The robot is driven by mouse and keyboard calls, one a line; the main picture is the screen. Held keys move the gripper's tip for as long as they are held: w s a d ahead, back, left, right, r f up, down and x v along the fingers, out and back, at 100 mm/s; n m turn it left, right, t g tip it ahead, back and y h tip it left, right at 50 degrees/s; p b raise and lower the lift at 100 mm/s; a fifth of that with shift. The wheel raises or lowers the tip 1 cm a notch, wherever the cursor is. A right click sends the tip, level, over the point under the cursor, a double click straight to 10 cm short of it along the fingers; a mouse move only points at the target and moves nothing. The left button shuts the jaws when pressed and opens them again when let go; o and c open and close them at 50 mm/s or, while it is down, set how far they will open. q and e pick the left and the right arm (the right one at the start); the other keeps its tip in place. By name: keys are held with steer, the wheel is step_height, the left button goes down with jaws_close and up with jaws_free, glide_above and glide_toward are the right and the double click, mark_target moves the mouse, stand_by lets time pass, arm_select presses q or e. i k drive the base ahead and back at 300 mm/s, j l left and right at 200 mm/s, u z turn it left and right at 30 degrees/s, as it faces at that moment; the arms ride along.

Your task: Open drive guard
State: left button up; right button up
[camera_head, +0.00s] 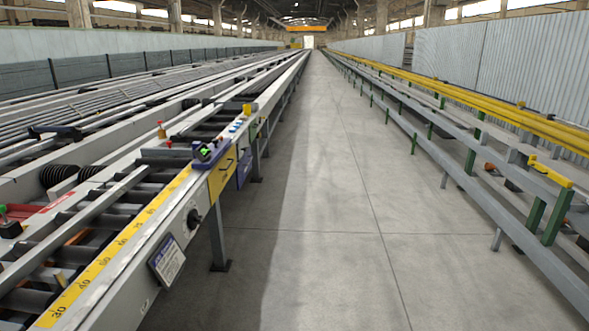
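The runout table (140,262) runs along the left, away from me. On its aisle side is a yellow panel (222,175) with a dark handle-like bar; it looks closed and flush with the side. I cannot tell for sure that this is the drive guard. A blue box (244,168) sits just beyond it. A dark blue device with a green display (211,152) rests on the table edge above the panel. Neither of my grippers is in view.
A dark round knob (193,218) and a label plate (167,261) are on the table's near side. A table leg (218,235) stands on the floor. The concrete aisle (320,200) is clear. A rail structure with yellow bars (470,98) lines the right.

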mark_target(217, 179)
steer(key=i, duration=1.6)
